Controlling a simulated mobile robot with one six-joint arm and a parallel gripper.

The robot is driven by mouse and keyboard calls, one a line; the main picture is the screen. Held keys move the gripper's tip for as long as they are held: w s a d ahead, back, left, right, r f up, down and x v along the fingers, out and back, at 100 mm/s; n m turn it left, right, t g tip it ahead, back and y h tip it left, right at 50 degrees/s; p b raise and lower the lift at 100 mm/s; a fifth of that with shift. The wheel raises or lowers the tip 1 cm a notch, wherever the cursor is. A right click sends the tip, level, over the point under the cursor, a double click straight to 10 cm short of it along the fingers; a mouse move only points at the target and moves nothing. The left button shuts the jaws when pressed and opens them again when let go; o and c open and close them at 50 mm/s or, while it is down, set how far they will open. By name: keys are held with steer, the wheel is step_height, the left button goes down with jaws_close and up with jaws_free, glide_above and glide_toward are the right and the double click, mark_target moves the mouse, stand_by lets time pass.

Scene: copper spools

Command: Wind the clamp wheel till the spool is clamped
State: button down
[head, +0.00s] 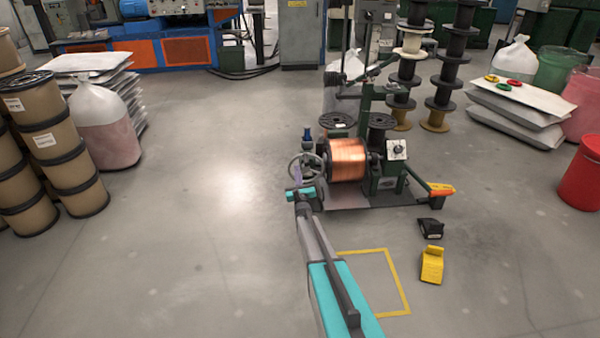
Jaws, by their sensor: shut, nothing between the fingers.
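The copper spool (348,160) sits in the green winding stand (386,187) in the middle of the floor. The clamp wheel (307,166), a grey spoked handwheel, is on the stand's left side, just left of the spool. My arm reaches up from the bottom of the picture, and my gripper (298,178) is at the wheel's lower left, overlapping its rim in the picture. The gripper is shut, with nothing visible between its fingers. It is too small to tell whether the fingers touch the wheel or how tightly the spool is held.
A yellow square (402,290) is marked on the floor. Stacked brown spools (75,178) stand left, a red bin (581,178) right. The left foreground floor is clear.

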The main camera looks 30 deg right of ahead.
steer(key=s+a+f+p, duration=0.2)
steer(key=s+a, duration=0.5)
steer(key=shift+s+f, duration=0.2)
steer(key=shift+s, duration=0.15)
stand_by(0.5)
